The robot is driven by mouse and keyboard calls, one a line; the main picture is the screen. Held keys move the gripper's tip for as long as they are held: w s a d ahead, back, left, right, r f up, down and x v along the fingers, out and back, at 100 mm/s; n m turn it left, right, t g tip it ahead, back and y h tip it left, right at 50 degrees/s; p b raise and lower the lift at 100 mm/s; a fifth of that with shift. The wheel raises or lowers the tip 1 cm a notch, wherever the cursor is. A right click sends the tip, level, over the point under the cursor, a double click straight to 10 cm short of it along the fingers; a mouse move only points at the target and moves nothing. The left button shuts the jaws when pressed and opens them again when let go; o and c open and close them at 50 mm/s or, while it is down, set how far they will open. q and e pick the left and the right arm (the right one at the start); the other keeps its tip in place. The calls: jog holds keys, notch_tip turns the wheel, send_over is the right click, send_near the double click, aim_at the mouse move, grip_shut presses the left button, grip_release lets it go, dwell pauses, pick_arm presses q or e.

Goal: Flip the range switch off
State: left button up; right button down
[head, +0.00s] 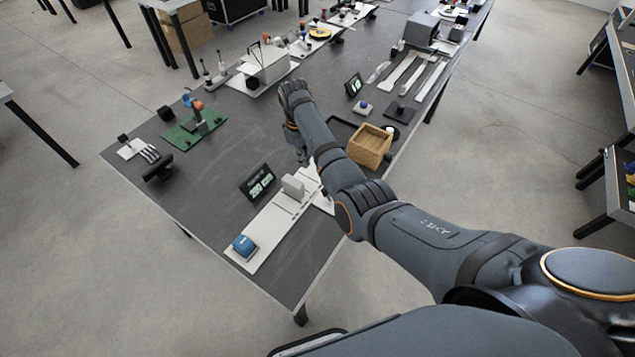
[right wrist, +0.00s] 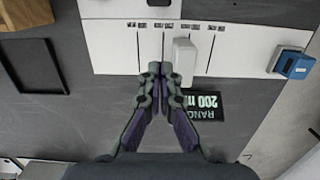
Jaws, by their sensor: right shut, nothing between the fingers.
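A white board (head: 275,225) lies on the dark table, with a pale upright block (head: 293,187) standing on it and a blue block (head: 244,246) at its near end. A dark display (head: 258,182) beside the board shows green text. In the right wrist view it appears upside down (right wrist: 203,106), reading "RANG…" and "200". My right gripper (right wrist: 160,71) is shut and empty, its tips over the board just left of the pale block (right wrist: 184,60); contact is unclear. The blue block (right wrist: 291,64) is farther right. Which part is the range switch is unclear. My left gripper is out of view.
A wooden box (head: 370,146) stands beside my right forearm. A black tray (right wrist: 38,67) lies at the left of the wrist view. A green board (head: 194,130) with parts and several other devices stand farther along the table. Bare table lies left of the display.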

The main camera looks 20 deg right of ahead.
jog(key=f, duration=0.6)
jog(key=s+d+f, duration=0.1)
jog(key=f, duration=0.2)
jog(key=shift+f+b, duration=0.2)
jog(key=shift+b, duration=0.1)
jog(key=s+d+p, duration=0.1)
jog(key=p, duration=0.1)
jog(key=s+d+r+p, duration=0.1)
jog(key=p, duration=0.1)
jog(key=shift+s+r, duration=0.15)
jog(key=shift+s, duration=0.15)
jog(key=shift+s+d+p, duration=0.2)
jog(key=shift+s+p, duration=0.1)
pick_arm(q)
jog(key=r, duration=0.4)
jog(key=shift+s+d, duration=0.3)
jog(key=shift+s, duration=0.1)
pick_arm(e)
jog(key=shift+w, duration=0.15)
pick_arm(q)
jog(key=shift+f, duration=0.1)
